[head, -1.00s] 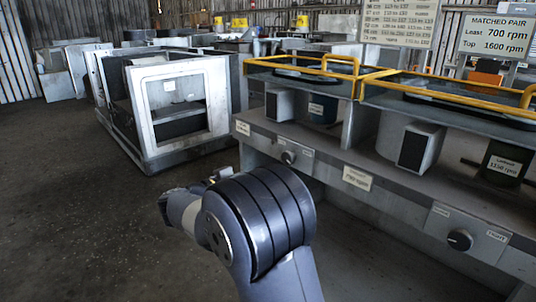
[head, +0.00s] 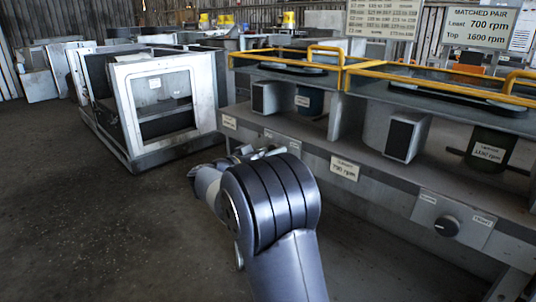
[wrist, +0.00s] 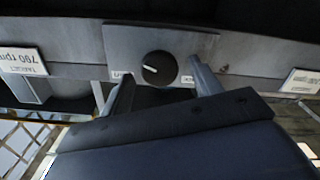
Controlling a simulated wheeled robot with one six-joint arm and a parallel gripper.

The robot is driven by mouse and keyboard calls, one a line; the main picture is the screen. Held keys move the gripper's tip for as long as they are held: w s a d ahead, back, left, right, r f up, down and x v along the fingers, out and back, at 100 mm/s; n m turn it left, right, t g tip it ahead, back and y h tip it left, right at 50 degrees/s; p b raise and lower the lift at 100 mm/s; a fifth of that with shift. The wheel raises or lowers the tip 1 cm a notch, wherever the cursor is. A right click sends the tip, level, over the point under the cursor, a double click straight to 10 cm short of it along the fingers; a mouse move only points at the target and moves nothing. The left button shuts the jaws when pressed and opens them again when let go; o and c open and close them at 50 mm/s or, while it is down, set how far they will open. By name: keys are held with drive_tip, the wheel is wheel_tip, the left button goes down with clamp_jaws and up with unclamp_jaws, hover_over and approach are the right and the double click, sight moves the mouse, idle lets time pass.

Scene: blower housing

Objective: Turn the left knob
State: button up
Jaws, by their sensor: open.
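The left knob (wrist: 159,69) is a round black dial on a grey plate in the wrist view, which is upside down. Its white pointer mark points left and slightly up there. My gripper (wrist: 162,84) is open, its two fingers reaching toward the plate on either side of the knob. I cannot tell whether the fingers touch it. In the head view my arm hides the left knob. The right knob (head: 447,226) is black and sits on a plate farther right on the same bench front.
Labels flank the left knob, including a 700 rpm label (head: 344,169). Yellow rails (head: 400,72) run along the bench top. A grey metal housing (head: 165,105) stands at the left. The floor (head: 90,230) at the front left is clear.

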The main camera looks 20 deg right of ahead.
drive_tip(key=shift+c, duration=0.6)
drive_tip(key=c, duration=0.8)
drive_tip(key=shift+c, duration=0.2)
drive_tip(key=shift+n, duration=0.3)
drive_tip(key=shift+f+n+p, duration=0.2)
drive_tip(key=shift+n+p, duration=5.1)
drive_tip(key=shift+n, duration=5.2)
